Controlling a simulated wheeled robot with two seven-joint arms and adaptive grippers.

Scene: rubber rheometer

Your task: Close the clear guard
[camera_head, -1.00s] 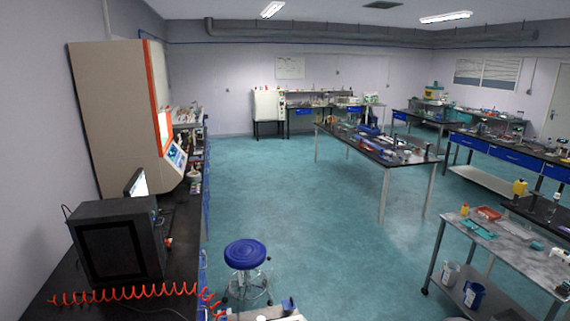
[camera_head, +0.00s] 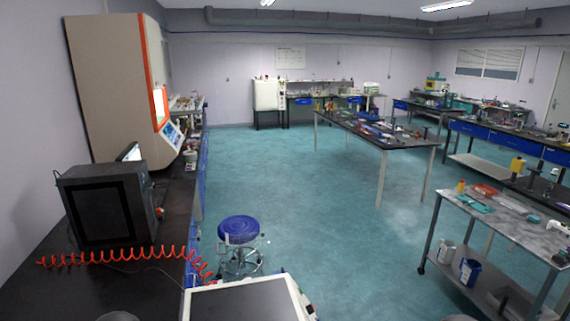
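The rheometer is probably the tall beige machine (camera_head: 105,85) with an orange front edge (camera_head: 150,80), on the dark bench at the left. I see it from the side. A lit opening (camera_head: 159,103) shows in its front, with a tilted control screen (camera_head: 172,132) below. I cannot make out the clear guard or tell whether it is open or shut. Neither of my grippers is in view.
A black box-shaped unit (camera_head: 108,205) and a coiled orange hose (camera_head: 120,256) are on the near bench (camera_head: 50,290). A blue stool (camera_head: 239,230) stands beside the bench. The teal floor (camera_head: 290,190) is open between bench and centre table (camera_head: 375,135). A metal cart (camera_head: 500,220) stands right.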

